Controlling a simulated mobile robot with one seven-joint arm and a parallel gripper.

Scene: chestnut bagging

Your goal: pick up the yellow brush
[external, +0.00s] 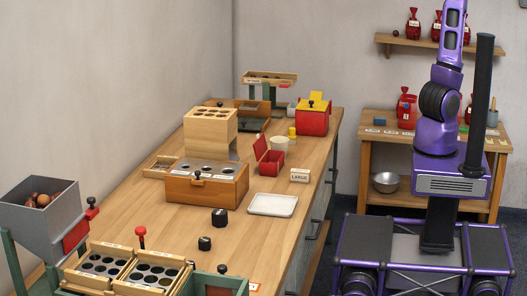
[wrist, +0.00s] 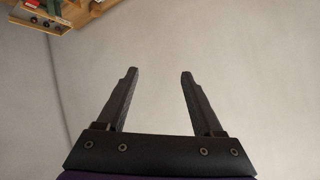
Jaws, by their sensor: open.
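I cannot clearly make out a yellow brush. A small yellow object (external: 292,133) stands on the long wooden table beside a pale cup; it is too small to tell what it is. Another yellow piece (external: 316,104) with a dark knob sits on top of a red box. My gripper (wrist: 160,72) is open and empty in the wrist view, with only plain grey wall between and beyond its fingers. In the external view my arm runs up out of the top edge, so the gripper is hidden there. It is far from the table.
The long table (external: 235,235) holds a wooden block rack (external: 210,118), a drawer box (external: 190,190), a white tray (external: 272,205) and a red open box (external: 268,160). A side bench (external: 375,150) with a metal bowl (external: 386,182) below stands behind me.

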